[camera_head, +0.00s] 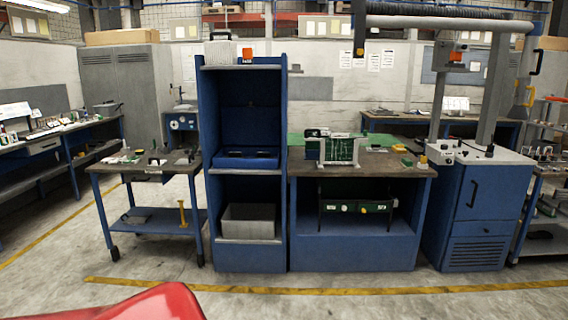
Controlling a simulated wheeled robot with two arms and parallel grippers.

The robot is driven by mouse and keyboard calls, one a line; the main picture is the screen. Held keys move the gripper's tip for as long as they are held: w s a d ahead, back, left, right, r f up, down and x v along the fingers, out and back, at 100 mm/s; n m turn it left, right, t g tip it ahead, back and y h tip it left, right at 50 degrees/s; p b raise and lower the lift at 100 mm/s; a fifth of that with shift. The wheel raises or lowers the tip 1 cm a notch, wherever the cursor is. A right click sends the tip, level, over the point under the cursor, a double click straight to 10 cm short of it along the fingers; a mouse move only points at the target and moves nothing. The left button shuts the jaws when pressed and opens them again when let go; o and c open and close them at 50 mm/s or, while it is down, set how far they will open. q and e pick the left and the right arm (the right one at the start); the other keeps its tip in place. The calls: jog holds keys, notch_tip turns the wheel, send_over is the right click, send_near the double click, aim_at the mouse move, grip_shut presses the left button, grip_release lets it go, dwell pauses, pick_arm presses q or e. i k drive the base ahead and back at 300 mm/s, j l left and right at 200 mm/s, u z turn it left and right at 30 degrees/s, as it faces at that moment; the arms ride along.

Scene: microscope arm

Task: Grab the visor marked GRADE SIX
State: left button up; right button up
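I cannot make out a visor or a GRADE SIX mark in the head view. Small items lie on the dark-topped cart, the workbench and the far benches, but they are too small to identify and no lettering is readable. Neither of my grippers is in view.
A blue shelf unit (212,160) stands centre, with a grey bin (248,222) on its lower shelf. A wheeled cart (160,215) is left of it. A workbench (350,245) and blue cabinet (485,205) are right. The floor (330,308) in front is clear.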

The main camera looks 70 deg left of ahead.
aim_at(232, 154)
jog(key=i+j+u, duration=0.1)
jog(key=j+u, duration=0.15)
jog(key=u, duration=0.15)
jog(key=i+j+u, duration=0.1)
jog(key=j+u, duration=0.25)
jog(key=i+j+u, duration=0.1)
jog(key=u, duration=0.3)
jog(key=i+j+u, duration=0.15)
jog(key=u, duration=0.2)
jog(key=i+j+u, duration=0.15)
jog(key=i+j, duration=0.15)
jog(key=i, duration=0.3)
jog(key=i+j+u, duration=0.15)
jog(key=i, duration=0.45)
jog(key=i+j+u, duration=0.15)
jog(key=i, duration=0.45)
jog(key=i+j+u, duration=0.25)
jog(key=i+u, duration=0.25)
jog(key=i, duration=0.15)
jog(key=i+u, duration=0.45)
jog(key=i, duration=0.25)
jog(key=j+z, duration=0.15)
jog(key=j, duration=0.15)
